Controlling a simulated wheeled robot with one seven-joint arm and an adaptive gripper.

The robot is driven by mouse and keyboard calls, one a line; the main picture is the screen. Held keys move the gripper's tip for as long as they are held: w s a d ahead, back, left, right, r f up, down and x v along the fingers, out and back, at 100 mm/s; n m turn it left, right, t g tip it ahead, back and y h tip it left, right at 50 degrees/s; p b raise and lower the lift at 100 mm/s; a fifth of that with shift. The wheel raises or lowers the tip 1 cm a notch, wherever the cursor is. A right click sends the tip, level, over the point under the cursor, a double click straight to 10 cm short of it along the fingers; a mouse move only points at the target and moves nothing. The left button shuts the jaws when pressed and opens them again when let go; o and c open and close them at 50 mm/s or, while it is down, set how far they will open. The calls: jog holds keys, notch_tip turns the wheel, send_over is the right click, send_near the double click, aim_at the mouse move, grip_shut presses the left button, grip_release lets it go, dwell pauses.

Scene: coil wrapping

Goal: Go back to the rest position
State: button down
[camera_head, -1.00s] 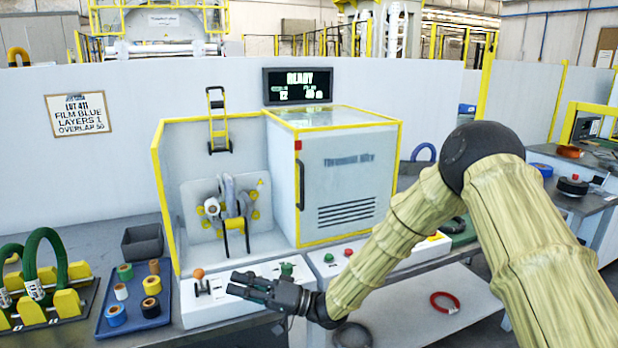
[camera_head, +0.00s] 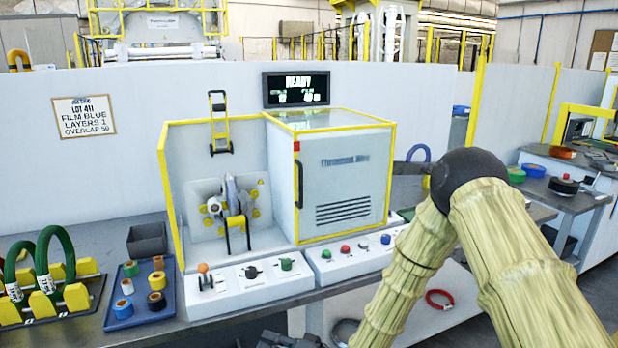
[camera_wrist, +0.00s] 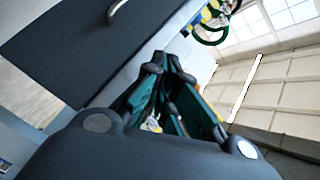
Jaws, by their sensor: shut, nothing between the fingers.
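My gripper (camera_wrist: 168,70) shows in the wrist view with its dark fingers close together and nothing held between them. In the head view only part of it (camera_head: 290,340) shows at the bottom edge, below the front of the bench; the rest is cut off. My arm, in a tan ribbed sleeve, comes in from the right and bends down toward the bottom edge.
The wrapping machine (camera_head: 345,185) stands on the bench, with a control panel (camera_head: 225,300) in front. A blue tray (camera_head: 165,307) of tape rolls and a rack (camera_head: 75,320) with green coils are at left. A red ring (camera_head: 440,299) lies on a lower shelf.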

jog(key=s+d+f+m+g+h+p, duration=0.1)
jog(key=s+d+f+g+h+p, duration=0.1)
jog(key=s+d+f+h, duration=1.1)
jog(key=s+d+f+g+h, duration=0.1)
jog(key=s+d+f, duration=0.3)
jog(key=s+d, duration=0.5)
jog(key=s+d+f+g+h, duration=0.1)
jog(key=s+d+f+g, duration=0.3)
jog(key=s+d, duration=0.6)
jog(key=s, duration=0.6)
jog(key=shift+d+f+p, duration=0.25)
jog(key=shift+f+p, duration=0.05)
jog(key=shift+p, duration=0.05)
jog(key=c, duration=2.2)
grip_release()
jog(key=shift+w, duration=0.1)
